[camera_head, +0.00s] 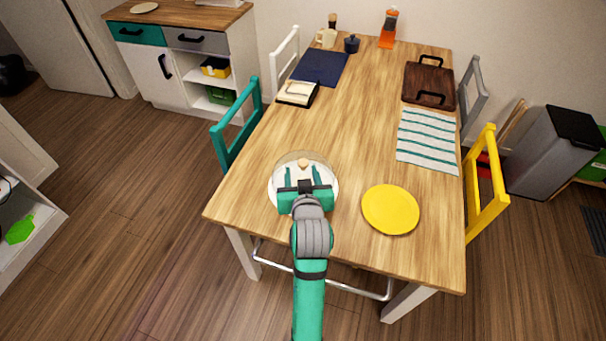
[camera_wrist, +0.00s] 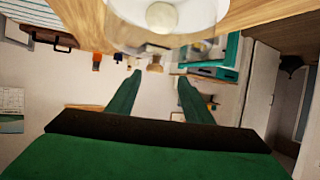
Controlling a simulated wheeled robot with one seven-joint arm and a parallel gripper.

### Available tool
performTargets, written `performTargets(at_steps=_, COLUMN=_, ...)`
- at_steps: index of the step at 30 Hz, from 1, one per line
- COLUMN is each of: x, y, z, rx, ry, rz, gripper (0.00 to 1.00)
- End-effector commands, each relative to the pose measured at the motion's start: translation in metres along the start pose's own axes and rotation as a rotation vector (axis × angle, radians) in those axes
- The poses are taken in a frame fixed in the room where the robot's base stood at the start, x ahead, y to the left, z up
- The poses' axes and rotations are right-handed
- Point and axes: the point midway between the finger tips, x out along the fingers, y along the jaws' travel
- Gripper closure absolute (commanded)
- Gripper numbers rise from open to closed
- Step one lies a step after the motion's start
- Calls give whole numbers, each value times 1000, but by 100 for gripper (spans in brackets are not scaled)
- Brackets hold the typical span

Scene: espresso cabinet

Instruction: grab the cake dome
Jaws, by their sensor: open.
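The cake dome (camera_head: 303,163) is a clear, rounded cover with a small pale tan knob, on a white plate near the front left of the wooden table. In the wrist view, the dome (camera_wrist: 162,15) fills the upper middle, partly cut off by the top edge. My gripper (camera_head: 302,172) is over the dome in the head view, its two green fingers apart and on either side of the knob in the picture. In the wrist view, my gripper (camera_wrist: 160,76) is open with nothing between the fingers. My gripper hides the dome's near part.
A yellow plate (camera_head: 391,209) lies to the right of the dome. A striped cloth (camera_head: 428,140), a dark tray (camera_head: 429,85) and a blue mat (camera_head: 320,68) lie farther back. Chairs stand along both sides. The table's middle is clear.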

Motion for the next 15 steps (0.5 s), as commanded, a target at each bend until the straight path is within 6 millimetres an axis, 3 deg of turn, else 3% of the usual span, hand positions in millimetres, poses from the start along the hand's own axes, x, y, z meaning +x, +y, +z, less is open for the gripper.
performTargets(at_steps=8, x=20, y=4, z=0, rx=2, ry=1, rz=4, gripper=54)
performTargets(at_steps=15, x=52, y=10, z=-1, rx=3, ry=-1, rz=4, gripper=54)
